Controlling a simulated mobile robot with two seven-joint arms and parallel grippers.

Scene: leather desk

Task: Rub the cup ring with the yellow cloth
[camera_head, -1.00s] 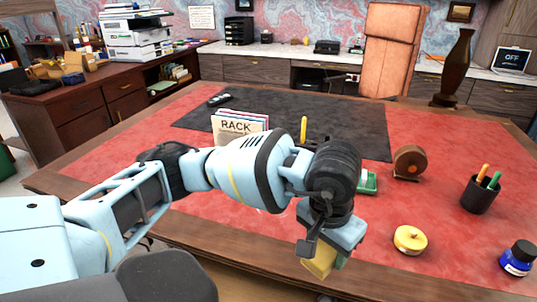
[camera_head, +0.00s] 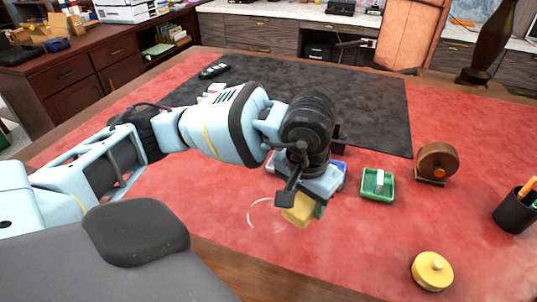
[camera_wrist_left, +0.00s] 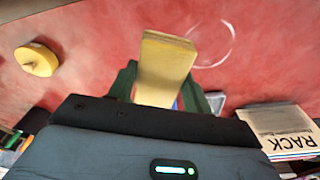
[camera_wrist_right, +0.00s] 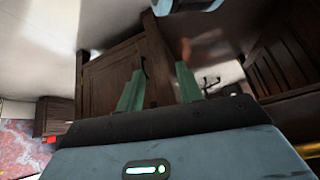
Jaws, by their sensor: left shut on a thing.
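The cup ring (camera_head: 265,215) is a thin pale circle on the red leather, and it also shows in the left wrist view (camera_wrist_left: 214,45). My left gripper (camera_head: 310,212) is shut on the yellow cloth (camera_head: 298,212), a folded block. In the left wrist view the cloth (camera_wrist_left: 165,68) stands between the green fingers, with the ring just beside its far end. In the head view the cloth is just right of the ring; whether it touches the desk I cannot tell. My right gripper (camera_wrist_right: 158,88) is open and empty, away from the desktop, in the right wrist view.
A round yellow tin (camera_head: 432,271) is at the front right. A green tray (camera_head: 378,186), a brown round object on a stand (camera_head: 437,161) and a black pen cup (camera_head: 515,212) are to the right.

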